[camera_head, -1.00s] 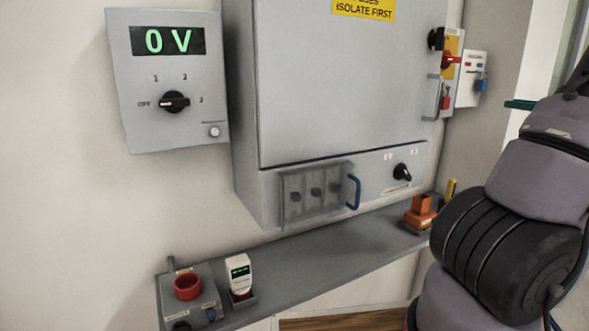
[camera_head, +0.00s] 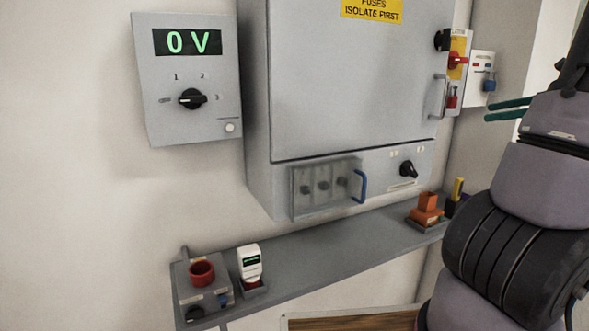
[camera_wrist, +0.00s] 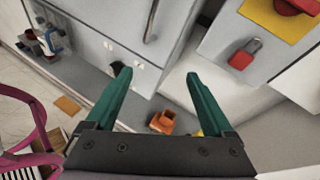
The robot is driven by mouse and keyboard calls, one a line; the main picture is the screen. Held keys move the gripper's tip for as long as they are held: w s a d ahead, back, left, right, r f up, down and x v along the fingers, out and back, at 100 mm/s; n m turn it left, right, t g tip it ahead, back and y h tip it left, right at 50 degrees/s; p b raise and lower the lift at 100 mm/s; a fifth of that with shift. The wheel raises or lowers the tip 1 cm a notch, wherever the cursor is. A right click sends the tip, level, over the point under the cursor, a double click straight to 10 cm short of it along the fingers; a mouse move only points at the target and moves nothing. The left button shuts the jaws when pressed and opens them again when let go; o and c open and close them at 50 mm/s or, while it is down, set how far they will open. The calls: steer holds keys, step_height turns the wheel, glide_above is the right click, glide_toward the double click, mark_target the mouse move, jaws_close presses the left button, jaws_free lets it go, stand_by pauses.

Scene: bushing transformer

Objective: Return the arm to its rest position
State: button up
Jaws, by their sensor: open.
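My arm stands at the right of the head view, folded upward. My gripper (camera_head: 508,109) shows there as green fingers pointing left, in front of the wall right of the cabinet. In the wrist view my gripper (camera_wrist: 158,82) has its two green fingers spread wide apart with nothing between them. The fingers are clear of the cabinet (camera_head: 350,85) and the shelf (camera_head: 330,248).
A grey panel reading 0 V (camera_head: 188,75) hangs at left. The shelf holds a red-topped box (camera_head: 203,285), a white meter (camera_head: 249,263) and an orange block (camera_head: 427,208). A red switch (camera_head: 457,60) and a red padlock (camera_wrist: 244,54) are on the right wall.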

steer(key=a+n+g+h, duration=0.1)
steer(key=a+n+g, duration=0.45)
steer(key=a, duration=0.75)
steer(key=s+a+r+n+t+h, duration=0.1)
steer(key=s+a+n+h, duration=0.2)
steer(key=s+a+n, duration=0.3)
steer(key=s+a+r+n+t+h, duration=0.1)
steer(key=s+a+n+h, duration=0.2)
steer(key=s+a+n, duration=0.3)
steer(key=shift+s+a+n+h, duration=0.4)
steer(key=shift+a+n, duration=1.15)
steer(key=shift+a, duration=1.1)
steer(key=shift+r, duration=0.1)
steer(key=shift+c, duration=0.4)
